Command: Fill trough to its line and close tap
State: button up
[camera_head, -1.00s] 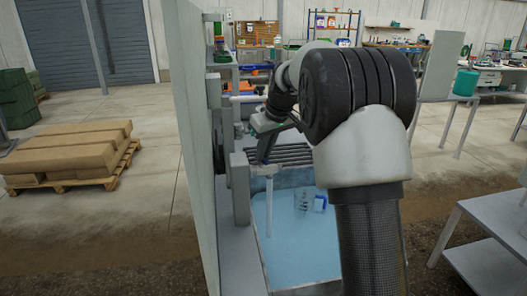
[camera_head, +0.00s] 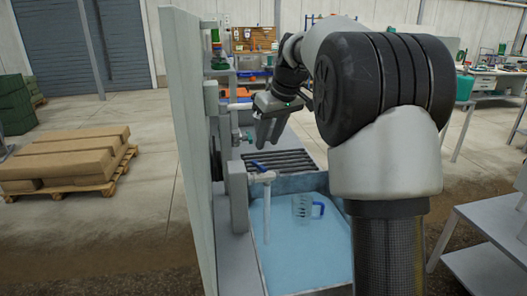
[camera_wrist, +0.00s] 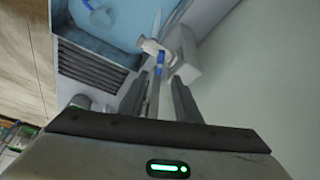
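The trough (camera_head: 257,262) holds light blue water; I cannot make out its fill line. The tap (camera_head: 262,178) stands at its left side with a blue lever (camera_head: 257,166). A thin pale vertical shape hangs from the spout to the water; I cannot tell whether it is pipe or stream. My gripper (camera_head: 266,133) is above and beyond the tap, fingers pointing down, empty. In the wrist view my gripper (camera_wrist: 158,98) has its fingers apart, with the blue lever (camera_wrist: 160,63) showing beyond them, not held. A clear jug (camera_head: 301,209) with a blue handle is in the trough.
A dark slatted rack (camera_head: 280,160) lies behind the trough. A tall pale panel (camera_head: 185,150) stands along the left side. A small green-handled valve (camera_head: 243,136) is behind the tap. Grey shelving (camera_head: 490,230) stands at the right.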

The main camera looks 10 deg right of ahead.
jog(key=v, duration=0.8)
jog(key=shift+r+p, duration=0.25)
jog(key=shift+p, duration=0.15)
dwell(0.9)
jog(key=b, duration=0.8)
send_near(259, 164)
jog(key=x, duration=0.7)
jog(key=shift+f, duration=0.25)
jog(key=shift+a+r+p, duration=0.1)
jog(key=shift+p, duration=0.25)
grip_shut()
